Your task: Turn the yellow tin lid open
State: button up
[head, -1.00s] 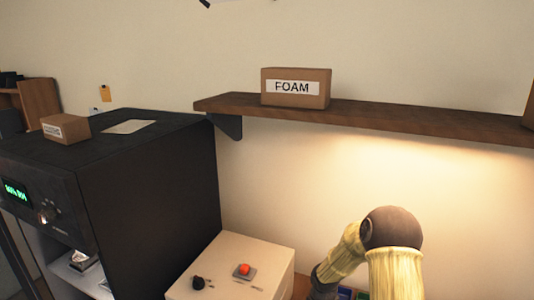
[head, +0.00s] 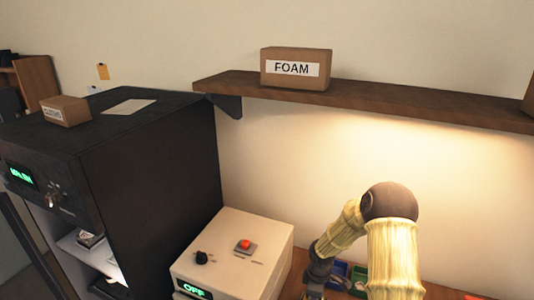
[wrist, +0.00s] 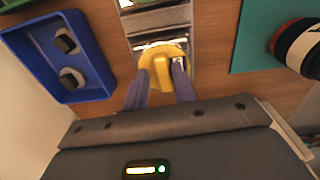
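The yellow tin lid (wrist: 163,54) is in the upper middle of the wrist view, round with a raised ridge across its middle. My gripper (wrist: 160,72) reaches over the lid, its two grey fingers on either side of the ridge. The fingers look apart, with a gap between them and the ridge, so I see no firm hold. Part of the lid and the tin beneath it are hidden by the fingers. The lid does not show clearly in the head view, where my arm covers much of the bench.
A blue tray (wrist: 62,92) with two small dark-and-white parts lies left of the lid. A metal holder (wrist: 160,18) stands beyond it. A teal mat (wrist: 248,50) with a lens part (wrist: 298,46) lies right. A white box with a red button (head: 245,246) stands left of my arm.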

jog(key=shift+o, duration=1.2)
jog(key=shift+s+a+f, duration=0.15)
jog(key=shift+s+f, duration=0.6)
jog(key=shift+s, duration=0.05)
jog(key=shift+r, duration=0.1)
jog(key=shift+w+r+g+p, duration=0.15)
jog(key=shift+w+r+p, duration=0.1)
jog(key=shift+r+p, duration=0.4)
jog(key=shift+w+r+g+p, duration=0.15)
jog(key=shift+w+r+p, duration=0.1)
jog(key=shift+r+p, duration=0.3)
jog(key=shift+w+r+p, duration=0.1)
jog(key=shift+r+p, duration=2.1)
jog(key=shift+r, duration=0.65)
jog(key=shift+r, duration=0.1)
notch_tip(320, 180, up, 6)
jog(key=p, duration=0.4)
jog(key=shift+p, duration=0.4)
